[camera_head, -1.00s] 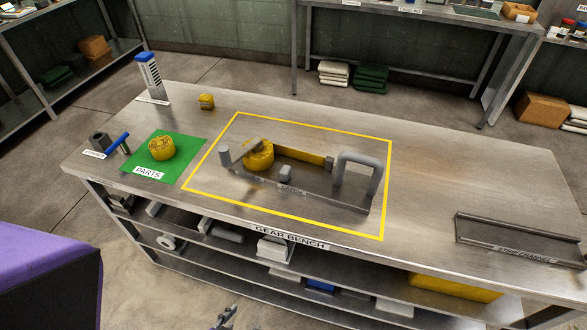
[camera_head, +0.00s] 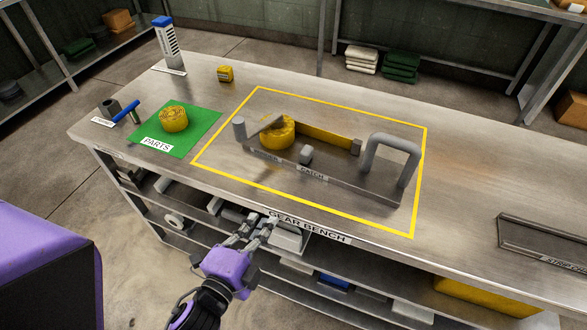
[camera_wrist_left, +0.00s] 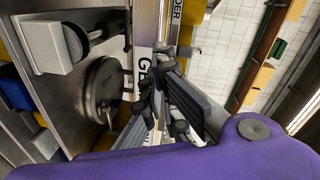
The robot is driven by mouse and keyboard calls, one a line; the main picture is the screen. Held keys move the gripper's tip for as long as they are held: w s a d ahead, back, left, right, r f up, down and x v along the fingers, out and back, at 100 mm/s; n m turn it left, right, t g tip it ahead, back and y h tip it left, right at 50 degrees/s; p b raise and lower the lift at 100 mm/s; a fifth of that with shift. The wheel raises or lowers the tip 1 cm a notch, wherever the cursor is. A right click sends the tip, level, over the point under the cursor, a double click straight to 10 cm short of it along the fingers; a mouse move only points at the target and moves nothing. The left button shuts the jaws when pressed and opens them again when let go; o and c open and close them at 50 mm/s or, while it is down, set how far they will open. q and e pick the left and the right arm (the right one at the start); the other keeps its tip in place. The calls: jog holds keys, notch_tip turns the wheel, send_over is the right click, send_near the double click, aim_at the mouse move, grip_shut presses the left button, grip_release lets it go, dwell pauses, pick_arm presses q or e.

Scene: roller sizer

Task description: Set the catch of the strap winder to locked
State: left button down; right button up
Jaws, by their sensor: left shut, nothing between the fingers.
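The strap winder (camera_head: 345,180) lies inside the yellow outline on the bench. It has a grey base, a yellow roll (camera_head: 278,132) at its left, a yellow strap (camera_head: 325,140) running right, and a tall grey handle (camera_head: 395,148). My left gripper (camera_head: 258,230) is shut and empty, near the bench's front edge, below and in front of the winder. Its fingers also show in the left wrist view (camera_wrist_left: 158,95). My right gripper is not in view.
A green mat (camera_head: 200,138) with a yellow roll (camera_head: 174,119) lies at left. A blue-handled tool (camera_head: 125,111), a blue-topped stand (camera_head: 166,42) and a small yellow block (camera_head: 225,74) stand nearby. A channel (camera_head: 545,240) lies at right. Shelves with parts are below the front edge.

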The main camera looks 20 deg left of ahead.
pick_arm(q)
jog(key=w+r+m, duration=0.1)
jog(key=r+m, duration=0.1)
jog(key=w+d+r+m+t+h, duration=0.1)
jog(key=w+r+m, duration=0.1)
jog(key=shift+w+d+t, duration=0.1)
jog(key=shift+w+t, duration=0.1)
jog(key=shift+t, duration=0.1)
jog(key=p, duration=0.2)
send_near(308, 150)
jog(key=w, duration=0.2)
jog(key=w+f, duration=0.1)
jog(key=shift+w, duration=0.4)
jog(key=shift+w+f, duration=0.15)
jog(key=shift+w, duration=0.4)
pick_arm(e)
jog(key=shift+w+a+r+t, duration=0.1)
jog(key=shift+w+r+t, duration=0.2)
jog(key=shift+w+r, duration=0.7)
pick_arm(q)
jog(key=w, duration=0.6)
jog(key=shift+w+d+f+b, duration=0.1)
jog(key=shift+w+d+b, duration=0.05)
jog(key=shift+d+b, duration=0.2)
jog(key=shift+w, duration=0.25)
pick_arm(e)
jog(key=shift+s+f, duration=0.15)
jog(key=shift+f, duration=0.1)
